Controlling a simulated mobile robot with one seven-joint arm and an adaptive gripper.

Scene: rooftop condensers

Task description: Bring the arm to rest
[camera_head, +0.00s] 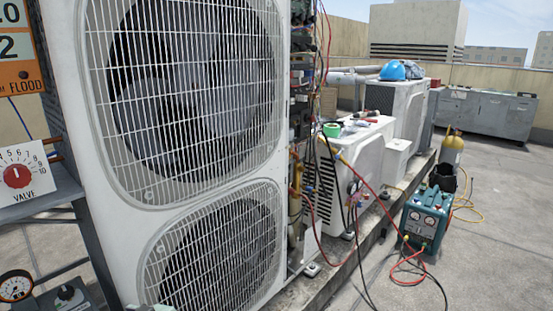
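My gripper does not show clearly in the head view, and neither does my arm. A large white condenser unit (110,215) with two grilled fans, one above the other, fills the left and middle of the view. Its right side is open, with wiring and electrical parts (302,75) showing.
A valve panel with a red knob (17,176) and a gauge (15,286) stand at left. Smaller condensers (398,108) line a low curb. A teal gauge machine (426,218) and a yellow-topped cylinder (452,150) stand right, with hoses across the floor. Open floor (500,240) lies right.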

